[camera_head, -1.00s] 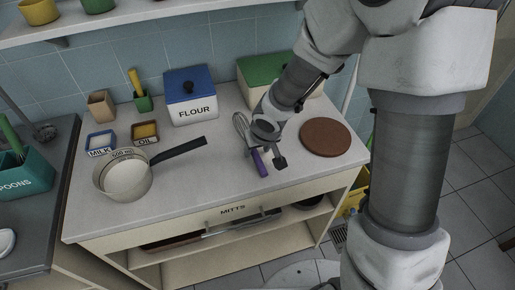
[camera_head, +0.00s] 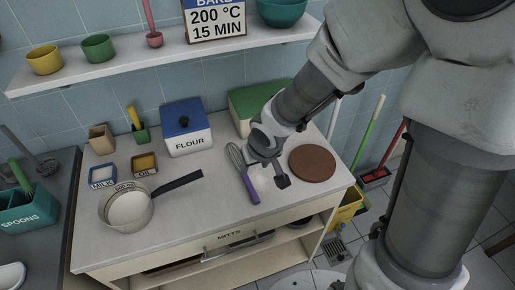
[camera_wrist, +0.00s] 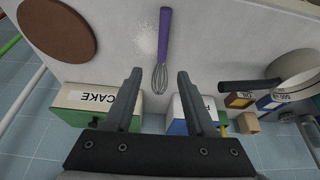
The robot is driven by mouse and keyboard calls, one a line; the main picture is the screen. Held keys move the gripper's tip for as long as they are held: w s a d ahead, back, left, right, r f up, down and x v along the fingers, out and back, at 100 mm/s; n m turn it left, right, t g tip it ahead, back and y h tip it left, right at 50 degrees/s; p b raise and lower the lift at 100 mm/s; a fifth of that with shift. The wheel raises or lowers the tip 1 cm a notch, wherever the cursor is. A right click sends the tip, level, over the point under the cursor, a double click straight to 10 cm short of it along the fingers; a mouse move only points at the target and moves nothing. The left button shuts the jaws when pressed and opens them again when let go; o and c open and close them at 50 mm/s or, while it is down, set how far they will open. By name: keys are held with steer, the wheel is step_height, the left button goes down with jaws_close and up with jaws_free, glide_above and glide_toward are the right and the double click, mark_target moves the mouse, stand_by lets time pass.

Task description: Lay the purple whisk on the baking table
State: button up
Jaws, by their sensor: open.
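The purple whisk (camera_head: 248,184) lies on the white top of the baking table (camera_head: 200,228), its wire end toward the back and its purple handle toward the front. My gripper (camera_head: 266,177) is just to the right of the whisk in the head view, over the table. In the wrist view my gripper (camera_wrist: 158,78) is open and empty. There the whisk (camera_wrist: 164,42) shows whole, its wire end pointing toward the gap between the fingertips. The whisk is apart from both fingers.
A round brown board (camera_head: 312,163) lies right of my gripper. The blue-lidded flour box (camera_head: 187,137) and a green-lidded box (camera_head: 247,104) stand behind. A saucepan (camera_head: 128,207) is at the left, its dark handle reaching toward the whisk. White powder (camera_wrist: 146,38) lies beside the whisk.

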steer(key=shift+p+v, duration=1.15)
steer(key=shift+v, duration=0.9)
steer(key=s+d+r+m+h+b, duration=0.1)
steer(key=s+d+r+m+h, duration=0.15)
steer(key=d+r, duration=0.95)
steer(key=s+a+r+m+t+y+p, duration=0.1)
steer(key=s+r, duration=0.6)
steer(key=s, duration=0.3)
steer(key=shift+s, duration=0.3)
steer(key=shift+a, duration=0.15)
